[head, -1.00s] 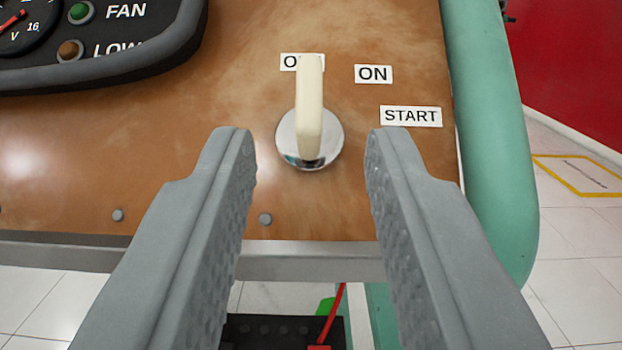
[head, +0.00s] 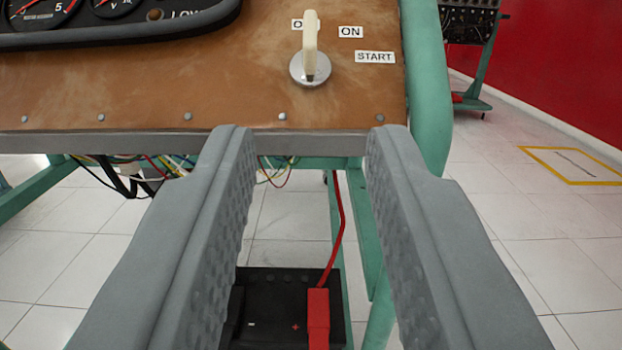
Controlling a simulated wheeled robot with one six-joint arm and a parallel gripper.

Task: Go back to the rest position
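My gripper (head: 306,140) is open and empty, its two grey fingers reaching up from the bottom of the view. It is apart from the panel and in front of its lower edge. The cream key switch (head: 310,45) on a round chrome base stands on the brown panel (head: 150,88), above the fingertips in the picture. The key points up at the OFF label (head: 298,24), which it partly covers. The ON label (head: 350,32) and START label (head: 375,57) are to its right.
A gauge cluster (head: 110,38) is at the upper left. A green tube frame (head: 425,90) edges the panel. Below are a black battery (head: 270,295) with a red terminal cover (head: 318,318) and loose wires. Another trainer (head: 472,45) stands behind at right, by a red wall. White floor is open at right.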

